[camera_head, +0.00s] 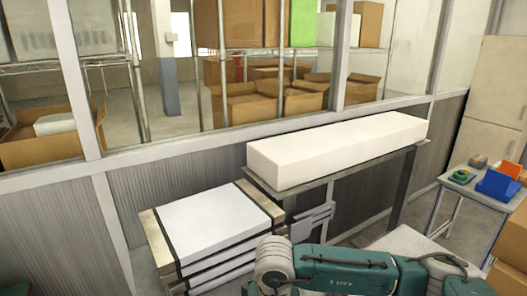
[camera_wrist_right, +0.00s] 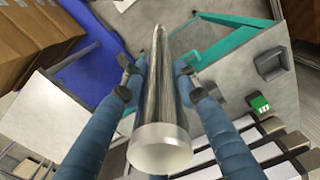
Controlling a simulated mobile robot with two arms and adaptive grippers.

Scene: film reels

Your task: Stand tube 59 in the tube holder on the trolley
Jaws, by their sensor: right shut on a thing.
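A long, shiny tube (camera_wrist_right: 160,95) with a pale round end cap (camera_wrist_right: 160,150) shows in the right wrist view. The cap faces the camera and the tube narrows away from it. No number can be read on it. My right gripper (camera_wrist_right: 156,68) is shut on the tube, one blue finger on each side. In the head view a teal arm of mine crosses the bottom right, but no gripper shows there. My left gripper is not in view. I cannot make out the tube holder or tell which surface is the trolley.
In the head view, a long white block (camera_head: 335,150) lies on a narrow bench, beside a white-topped stack (camera_head: 210,220). A small table at right carries a blue bin (camera_head: 498,185). In the wrist view, a teal strip (camera_wrist_right: 235,45) edges a grey surface; a green item (camera_wrist_right: 259,103) lies right.

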